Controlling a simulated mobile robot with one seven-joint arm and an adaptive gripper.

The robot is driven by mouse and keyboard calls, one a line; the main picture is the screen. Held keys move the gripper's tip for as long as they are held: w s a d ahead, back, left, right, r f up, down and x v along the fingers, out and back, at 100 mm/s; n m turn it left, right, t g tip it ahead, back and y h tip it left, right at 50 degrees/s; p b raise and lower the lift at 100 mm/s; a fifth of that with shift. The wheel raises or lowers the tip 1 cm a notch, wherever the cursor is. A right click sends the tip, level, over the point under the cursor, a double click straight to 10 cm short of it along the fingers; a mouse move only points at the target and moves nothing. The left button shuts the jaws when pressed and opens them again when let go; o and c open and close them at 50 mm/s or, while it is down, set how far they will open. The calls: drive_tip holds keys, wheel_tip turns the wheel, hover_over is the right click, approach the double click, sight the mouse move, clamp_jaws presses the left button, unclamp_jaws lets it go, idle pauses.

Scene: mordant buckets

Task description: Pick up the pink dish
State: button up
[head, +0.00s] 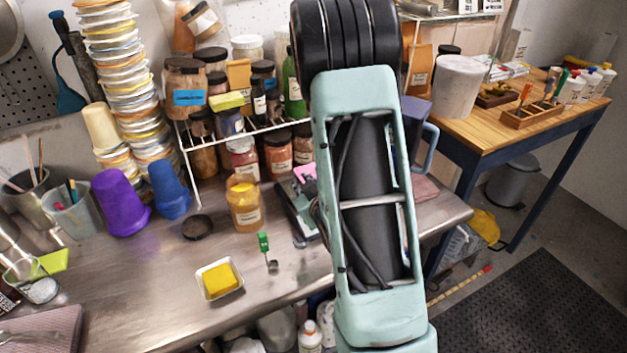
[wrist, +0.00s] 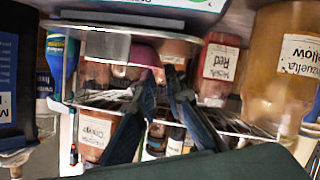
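The pink dish (head: 305,173) shows only as a small pink patch by a dark device on the steel bench, just left of my arm. In the wrist view, a dull pink shape (wrist: 146,54), probably the dish, is at the tips of my fingers. My gripper (wrist: 163,76) has two dark fingers that slant toward each other, with a narrow gap between the tips. The left fingertip overlaps the pink shape. Whether the fingers touch or hold it is not clear.
A wire rack (head: 250,132) with pigment jars stands behind. A yellow jar (head: 245,205) and a dish with a yellow block (head: 220,278) are to the left. Purple (head: 122,202) and blue cups (head: 168,190) stand farther left.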

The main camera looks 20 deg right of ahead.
sight(296, 173)
drive_tip(key=shift+w, duration=0.4)
drive_tip(key=p+x, duration=0.1)
drive_tip(key=x, duration=0.2)
drive_tip(key=shift+w+r+p, duration=0.1)
drive_tip(key=shift+w+p, duration=0.15)
drive_tip(key=shift+p, duration=0.05)
drive_tip(key=shift+w+f, duration=0.3)
drive_tip(key=shift+w, duration=0.25)
drive_tip(key=shift+c, duration=0.4)
clamp_jaws()
drive_tip(key=shift+r, duration=0.1)
